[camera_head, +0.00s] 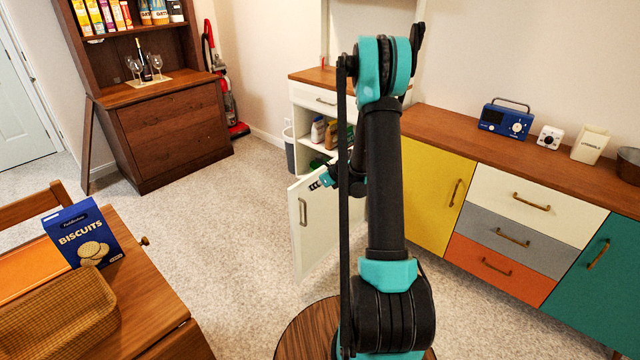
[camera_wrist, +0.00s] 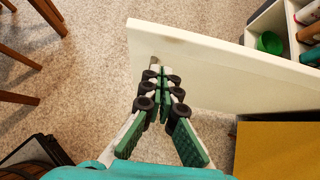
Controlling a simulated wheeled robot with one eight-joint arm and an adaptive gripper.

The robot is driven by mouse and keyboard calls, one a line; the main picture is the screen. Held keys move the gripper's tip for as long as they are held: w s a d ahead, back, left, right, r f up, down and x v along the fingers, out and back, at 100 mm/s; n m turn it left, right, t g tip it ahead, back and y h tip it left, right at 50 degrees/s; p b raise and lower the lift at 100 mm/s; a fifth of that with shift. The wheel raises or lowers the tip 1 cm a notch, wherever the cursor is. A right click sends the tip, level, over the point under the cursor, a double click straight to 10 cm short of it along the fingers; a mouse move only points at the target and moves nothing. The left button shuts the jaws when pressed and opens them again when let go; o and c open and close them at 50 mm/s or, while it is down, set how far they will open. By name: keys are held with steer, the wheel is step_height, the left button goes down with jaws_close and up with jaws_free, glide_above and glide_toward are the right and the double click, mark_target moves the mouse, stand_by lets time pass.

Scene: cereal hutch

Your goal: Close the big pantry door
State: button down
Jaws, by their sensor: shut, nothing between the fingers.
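The big pantry door (camera_head: 312,245) is a white panel with a brass handle, standing open from the white cupboard (camera_head: 312,97). It juts out over the carpet, and shelves with jars show behind it. My gripper (camera_head: 322,182) is at the door's upper part, partly hidden by my arm in the head view. In the wrist view, the door (camera_wrist: 225,72) spans the upper right, and my gripper (camera_wrist: 160,72) is shut and empty, its fingertips over the door's face near its free end. I cannot tell whether they touch it.
A yellow cupboard front (camera_head: 433,190) stands right of the pantry. A wooden table (camera_head: 150,300) with a biscuit box (camera_head: 82,235) is at the lower left. A round wooden top (camera_head: 300,335) is at the bottom. Carpet is clear between the table and the door.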

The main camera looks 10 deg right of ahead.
mark_target(300, 186)
steer(key=shift+w+a+f, duration=0.2)
steer(key=shift+w+a, duration=0.5)
steer(key=shift+w, duration=0.2)
steer(key=shift+w+a+f, duration=0.15)
steer(key=shift+w+a, duration=0.55)
steer(key=shift+w, duration=0.2)
